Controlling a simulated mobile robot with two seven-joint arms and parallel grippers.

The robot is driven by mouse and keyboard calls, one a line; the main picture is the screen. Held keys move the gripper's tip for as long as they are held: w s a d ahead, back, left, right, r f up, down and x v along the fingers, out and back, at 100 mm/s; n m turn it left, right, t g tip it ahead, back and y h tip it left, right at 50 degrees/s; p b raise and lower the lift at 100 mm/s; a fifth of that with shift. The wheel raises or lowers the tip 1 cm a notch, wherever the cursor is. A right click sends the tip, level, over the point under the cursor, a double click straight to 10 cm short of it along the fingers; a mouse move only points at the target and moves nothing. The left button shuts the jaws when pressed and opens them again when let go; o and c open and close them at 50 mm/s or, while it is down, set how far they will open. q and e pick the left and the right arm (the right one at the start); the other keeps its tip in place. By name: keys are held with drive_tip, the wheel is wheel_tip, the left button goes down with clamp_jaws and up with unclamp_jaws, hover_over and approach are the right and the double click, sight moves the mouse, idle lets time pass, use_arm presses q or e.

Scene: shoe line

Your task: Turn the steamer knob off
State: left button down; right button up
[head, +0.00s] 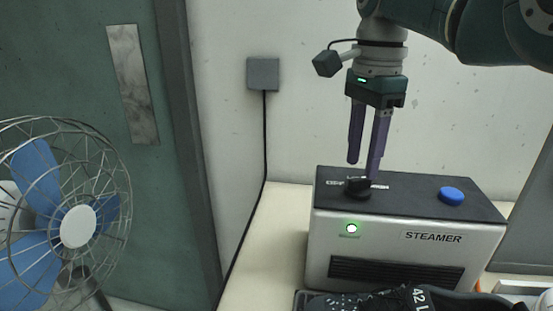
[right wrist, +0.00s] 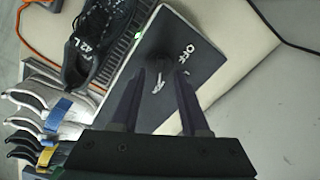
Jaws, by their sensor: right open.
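The steamer (head: 405,246) is a silver box with a black top, standing on a pale bench. Its black knob (head: 358,187) sits on the top at the left, beside white markings, and shows dark in the right wrist view (right wrist: 158,60). A green light (head: 352,229) glows on the front. My right gripper (head: 364,170) points down over the knob, open. In the right wrist view its two fingertips (right wrist: 161,74) are apart, with the knob between and just beyond them. Whether they touch it I cannot tell. My left gripper is not in view.
A blue button (head: 452,195) is on the steamer's right top. A black shoe (head: 385,301) lies in front; it also shows in the right wrist view (right wrist: 98,40). A wall socket (head: 263,74) with a cable is behind. A blue-bladed fan (head: 78,226) stands left.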

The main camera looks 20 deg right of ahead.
sight(359, 179)
drive_tip(key=shift+f+b, duration=0.35)
drive_tip(key=shift+f, duration=1.2)
clamp_jaws()
